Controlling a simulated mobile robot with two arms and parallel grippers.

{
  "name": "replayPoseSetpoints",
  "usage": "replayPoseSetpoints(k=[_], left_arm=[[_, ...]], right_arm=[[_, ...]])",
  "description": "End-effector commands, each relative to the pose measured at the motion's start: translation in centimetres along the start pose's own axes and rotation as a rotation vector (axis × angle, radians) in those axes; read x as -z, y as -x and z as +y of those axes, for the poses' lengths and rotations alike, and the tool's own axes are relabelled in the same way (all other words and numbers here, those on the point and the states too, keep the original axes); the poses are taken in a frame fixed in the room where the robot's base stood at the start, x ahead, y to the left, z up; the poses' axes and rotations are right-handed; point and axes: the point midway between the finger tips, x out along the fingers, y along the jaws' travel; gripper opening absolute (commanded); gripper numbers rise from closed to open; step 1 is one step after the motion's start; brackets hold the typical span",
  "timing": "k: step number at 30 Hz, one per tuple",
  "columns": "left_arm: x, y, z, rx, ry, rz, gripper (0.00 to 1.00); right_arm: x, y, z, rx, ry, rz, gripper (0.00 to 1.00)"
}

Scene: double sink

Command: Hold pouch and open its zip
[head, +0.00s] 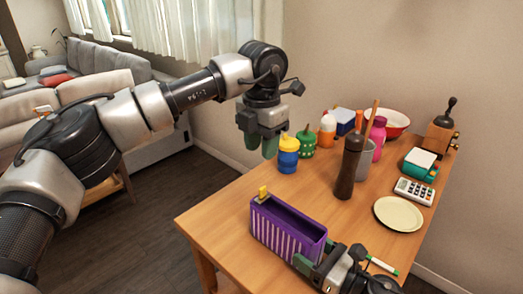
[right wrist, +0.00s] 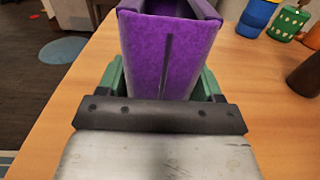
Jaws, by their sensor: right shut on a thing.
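The purple pouch (head: 290,232) with white stripes stands on the wooden table near its front left edge. Its top shows a dark hollow between raised rims. A yellow zip pull (head: 263,192) sits at its far left end. My right gripper (head: 310,262) is shut on the pouch's near right end; in the right wrist view the purple end wall (right wrist: 167,55) is between the green fingers. My left gripper (head: 262,147) hangs above the table's left side, pointing down, away from the pouch. Whether its fingers are apart is unclear.
A blue and yellow cup (head: 288,155) and a green container (head: 305,142) stand close to my left gripper. A dark brown mill (head: 347,170) stands behind the pouch. A cream plate (head: 398,214), calculator (head: 414,191) and green-capped marker (head: 383,265) lie to the right.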

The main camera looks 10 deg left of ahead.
Motion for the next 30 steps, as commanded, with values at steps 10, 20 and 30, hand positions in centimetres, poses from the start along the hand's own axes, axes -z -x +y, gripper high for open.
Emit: replayPoseSetpoints(k=[10,20,30], left_arm=[[0.0,-0.1,0.0,0.000,0.000,0.000,0.37],[0.0,-0.1,0.0,0.000,0.001,0.000,0.37],[0.0,-0.1,0.0,0.000,0.000,0.000,0.37]], right_arm=[[0.0,0.0,0.0,0.000,0.000,0.001,0.95],[0.1,0.5,0.0,0.001,-0.001,0.001,0.95],[0.2,6.0,0.1,0.001,-0.002,0.004,0.95]])
